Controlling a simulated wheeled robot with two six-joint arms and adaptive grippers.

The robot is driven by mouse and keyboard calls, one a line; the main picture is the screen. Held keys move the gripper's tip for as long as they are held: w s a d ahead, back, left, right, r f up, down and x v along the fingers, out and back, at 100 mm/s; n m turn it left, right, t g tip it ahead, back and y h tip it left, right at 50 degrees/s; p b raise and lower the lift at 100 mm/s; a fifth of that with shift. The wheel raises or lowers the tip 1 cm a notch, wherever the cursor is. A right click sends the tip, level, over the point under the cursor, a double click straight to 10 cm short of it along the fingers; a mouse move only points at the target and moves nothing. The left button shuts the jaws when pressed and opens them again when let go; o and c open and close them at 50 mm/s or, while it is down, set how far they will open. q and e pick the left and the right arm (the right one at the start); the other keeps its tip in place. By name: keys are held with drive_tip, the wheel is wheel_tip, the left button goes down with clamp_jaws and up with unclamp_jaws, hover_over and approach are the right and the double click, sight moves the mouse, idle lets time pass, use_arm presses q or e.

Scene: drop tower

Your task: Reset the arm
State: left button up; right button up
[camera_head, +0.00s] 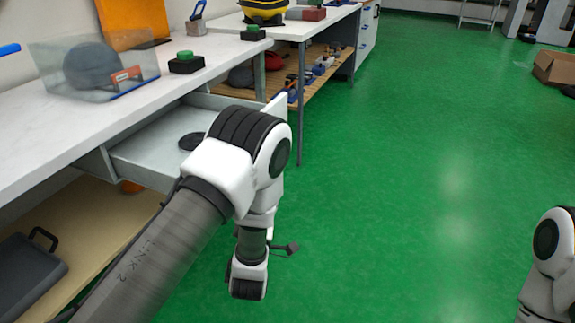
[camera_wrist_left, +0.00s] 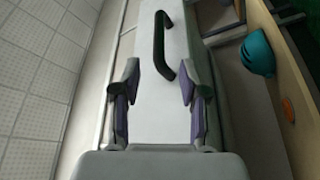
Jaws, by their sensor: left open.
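My left arm reaches across the head view in front of an open drawer (camera_head: 145,150) under the white workbench. In the left wrist view my left gripper (camera_wrist_left: 157,78) is open, its two dark-padded fingers apart with nothing between them. Ahead of the fingers is a pale panel with a black bar handle (camera_wrist_left: 160,45); the fingers are not closed on it. In the head view the left gripper is mostly hidden behind my wrist. My right arm shows only in part at the right edge, and its gripper is out of view.
The workbench (camera_head: 60,120) holds a clear bin (camera_head: 130,80) and green-topped black buttons (camera_head: 186,63). A black round item (camera_head: 191,141) lies in the drawer. A dark case (camera_head: 28,275) sits on the lower shelf. The green floor is open to the right; a cardboard box (camera_head: 555,68) stands far off.

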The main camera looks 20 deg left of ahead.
use_arm(q)
drive_tip(key=s+a+f+m+g+h, duration=0.1)
drive_tip(key=s+a+f+m+g, duration=0.1)
drive_tip(key=s+f+g, duration=0.6)
drive_tip(key=s+a+f+m+g+h, duration=0.15)
drive_tip(key=s+f, duration=0.45)
drive_tip(key=f, duration=0.7)
drive_tip(key=s+d+f+m+g+h, duration=0.1)
drive_tip(key=s+d+f+m+g, duration=0.3)
drive_tip(key=s, duration=0.6)
drive_tip(key=s+f+m+g+h, duration=0.2)
drive_tip(key=s+m+g, duration=0.5)
drive_tip(key=s, duration=0.3)
wheel_tip(320, 180, up, 28)
drive_tip(key=p, duration=2.7)
drive_tip(key=shift+w+r+t+p, duration=0.15)
drive_tip(key=shift+t+p, duration=0.2)
drive_tip(key=shift+p, duration=0.05)
